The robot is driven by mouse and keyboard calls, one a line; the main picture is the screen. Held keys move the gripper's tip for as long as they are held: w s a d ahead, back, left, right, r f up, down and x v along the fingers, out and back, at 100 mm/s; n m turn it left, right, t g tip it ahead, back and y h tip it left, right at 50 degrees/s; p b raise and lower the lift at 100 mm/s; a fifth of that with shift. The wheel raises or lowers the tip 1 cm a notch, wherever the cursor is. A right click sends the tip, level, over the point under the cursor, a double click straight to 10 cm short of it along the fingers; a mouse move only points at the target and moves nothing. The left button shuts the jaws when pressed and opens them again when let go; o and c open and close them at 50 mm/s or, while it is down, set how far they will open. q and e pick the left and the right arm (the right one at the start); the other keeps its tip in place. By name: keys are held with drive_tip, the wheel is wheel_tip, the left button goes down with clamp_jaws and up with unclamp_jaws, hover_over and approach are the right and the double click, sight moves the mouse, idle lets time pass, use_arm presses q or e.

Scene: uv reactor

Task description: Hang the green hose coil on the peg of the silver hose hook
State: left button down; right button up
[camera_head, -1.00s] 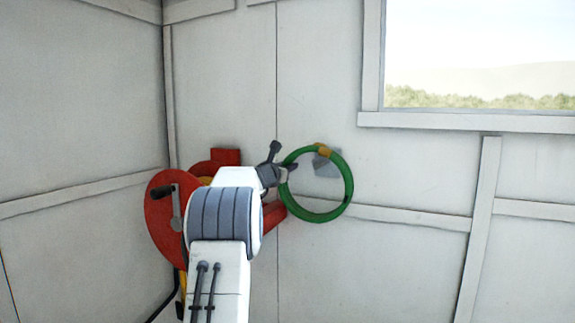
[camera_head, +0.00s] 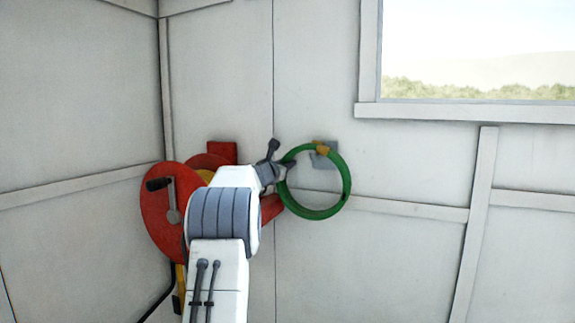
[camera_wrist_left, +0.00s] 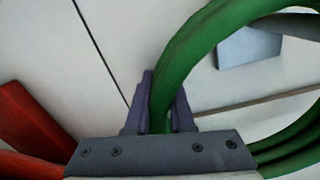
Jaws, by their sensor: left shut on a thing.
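The green hose coil (camera_head: 346,190) is a ring with a yellow-orange band at its top. My left gripper (camera_head: 287,170) is shut on the left side of the coil and holds it up in front of the wall. In the left wrist view the hose (camera_wrist_left: 188,62) passes between the two fingers of the gripper (camera_wrist_left: 160,105). The silver hose hook (camera_head: 328,158) is a grey plate on the wall, partly behind the coil's top. In the wrist view its plate (camera_wrist_left: 245,48) shows through the ring, with a dark bar near it. I cannot tell whether the coil touches the peg. My right gripper is not in view.
A red hose reel (camera_head: 158,215) with a crank is at the left, beside my left arm. A window (camera_head: 475,50) is at the upper right. The pale panelled wall (camera_head: 410,260) right of the coil is clear.

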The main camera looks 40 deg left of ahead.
use_arm(q)
drive_tip(key=shift+r, duration=0.15)
drive_tip(key=c, duration=0.7)
unclamp_jaws()
drive_tip(key=shift+f, duration=0.2)
drive_tip(key=shift+s+b, duration=0.35)
drive_tip(key=b+v, duration=0.6)
drive_tip(key=v, duration=0.4)
drive_tip(key=shift+d+r, duration=0.15)
